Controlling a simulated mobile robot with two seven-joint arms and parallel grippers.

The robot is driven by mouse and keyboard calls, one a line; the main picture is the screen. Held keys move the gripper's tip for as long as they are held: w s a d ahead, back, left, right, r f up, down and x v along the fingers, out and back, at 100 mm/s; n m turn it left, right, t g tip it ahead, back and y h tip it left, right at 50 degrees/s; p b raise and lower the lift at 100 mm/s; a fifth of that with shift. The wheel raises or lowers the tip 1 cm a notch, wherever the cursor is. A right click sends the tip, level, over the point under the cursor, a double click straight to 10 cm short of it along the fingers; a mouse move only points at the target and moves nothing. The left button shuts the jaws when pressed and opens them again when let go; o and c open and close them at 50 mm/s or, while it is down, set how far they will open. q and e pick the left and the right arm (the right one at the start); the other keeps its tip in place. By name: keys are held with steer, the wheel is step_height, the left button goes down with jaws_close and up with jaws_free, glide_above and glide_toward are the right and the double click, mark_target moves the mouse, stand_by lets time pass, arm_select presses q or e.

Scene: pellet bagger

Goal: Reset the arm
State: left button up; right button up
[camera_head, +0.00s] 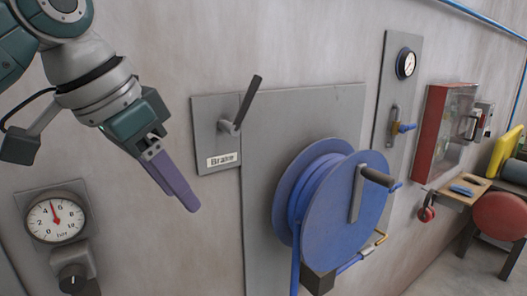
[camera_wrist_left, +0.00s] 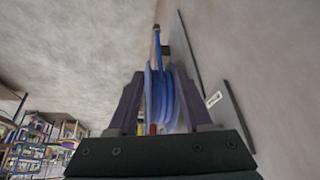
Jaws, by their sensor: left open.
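My left arm comes in from the upper left in the head view. Its gripper (camera_head: 185,200) has purple fingers that point down and to the right, in front of the wall and left of the hose reel. The fingers look overlapped from this side. In the left wrist view the two fingers of the gripper (camera_wrist_left: 160,100) stand apart with nothing held between them. The blue reel (camera_wrist_left: 172,95) shows behind the gap, at a distance. My right gripper is in neither view.
A brake lever (camera_head: 240,108) on a grey plate is close right of my gripper. The blue hose reel (camera_head: 345,215) with its crank juts from the wall. A pressure gauge (camera_head: 55,219) and black knob (camera_head: 73,278) are lower left. A red cabinet (camera_head: 437,130) and stool (camera_head: 500,215) stand right.

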arm_select(q)
steer(key=s+a+f+n+p, duration=0.1)
steer(key=s+f+n+p, duration=0.1)
steer(key=s+f, duration=0.35)
steer(key=s+a+f+n+p, duration=0.1)
steer(key=s+f+p, duration=0.1)
steer(key=s, duration=0.6)
steer(key=s+a+n+y+p, duration=0.1)
steer(key=s+a, duration=0.1)
steer(key=s, duration=0.4)
steer(key=s+a+r+n+y+p, duration=0.1)
steer(key=s+a+n+y, duration=0.1)
steer(key=s, duration=0.5)
steer(key=shift+s+a+r, duration=0.25)
steer(key=shift+s+a, duration=0.05)
steer(key=shift+a, duration=0.35)
